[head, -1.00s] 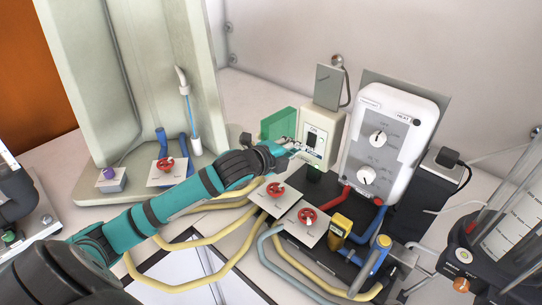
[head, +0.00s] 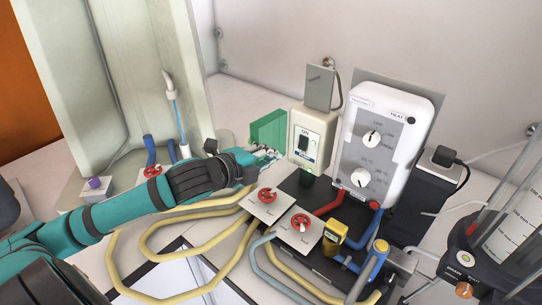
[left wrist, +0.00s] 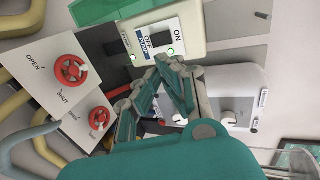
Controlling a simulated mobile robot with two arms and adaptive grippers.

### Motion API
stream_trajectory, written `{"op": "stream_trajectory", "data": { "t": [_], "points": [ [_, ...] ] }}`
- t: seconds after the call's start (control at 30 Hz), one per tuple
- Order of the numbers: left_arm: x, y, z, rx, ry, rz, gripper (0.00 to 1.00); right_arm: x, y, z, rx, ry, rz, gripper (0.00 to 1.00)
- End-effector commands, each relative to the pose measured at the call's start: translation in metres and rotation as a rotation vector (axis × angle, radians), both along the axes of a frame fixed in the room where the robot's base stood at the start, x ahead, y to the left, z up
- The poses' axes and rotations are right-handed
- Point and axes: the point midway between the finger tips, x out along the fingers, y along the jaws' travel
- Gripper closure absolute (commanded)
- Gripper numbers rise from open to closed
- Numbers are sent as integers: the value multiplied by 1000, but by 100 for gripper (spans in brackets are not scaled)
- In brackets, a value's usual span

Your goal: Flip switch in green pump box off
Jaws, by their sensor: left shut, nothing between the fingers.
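The beige pump box (head: 323,129) stands upright at the back middle in the head view, its green cover (head: 268,130) swung open to the left. A black switch (head: 304,143) sits on its front by the ON label; I cannot tell its position surely. The left wrist view shows the box's face (left wrist: 190,25) with ON and OFF lettering at the top. My left gripper (head: 276,154) is shut and empty, just left of the box and below the cover; it also shows in the left wrist view (left wrist: 168,68). My right gripper is not in view.
A white heater unit (head: 388,135) with two dials stands right of the box. Red valves on white plates (head: 266,196) (head: 300,229) and yellow hoses (head: 160,290) lie in front, below my left arm. A tall pale panel (head: 130,80) stands at left.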

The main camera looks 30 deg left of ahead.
Motion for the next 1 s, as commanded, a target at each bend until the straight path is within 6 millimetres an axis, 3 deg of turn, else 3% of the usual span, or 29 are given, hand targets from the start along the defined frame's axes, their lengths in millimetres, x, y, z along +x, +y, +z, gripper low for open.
{"op": "stream_trajectory", "data": {
  "t": [0.3, 0.73, 0.87, 1.0],
  "points": [
    [-5, -9, -8, 13, 53, -4, 100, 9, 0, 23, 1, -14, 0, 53],
    [-5, -9, -14, 9, 62, -1, 100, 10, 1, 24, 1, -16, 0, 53],
    [3, -9, -16, 6, 62, 3, 100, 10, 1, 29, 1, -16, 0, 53],
    [24, -13, -23, 3, 61, 2, 100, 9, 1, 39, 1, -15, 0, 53]
  ]
}}
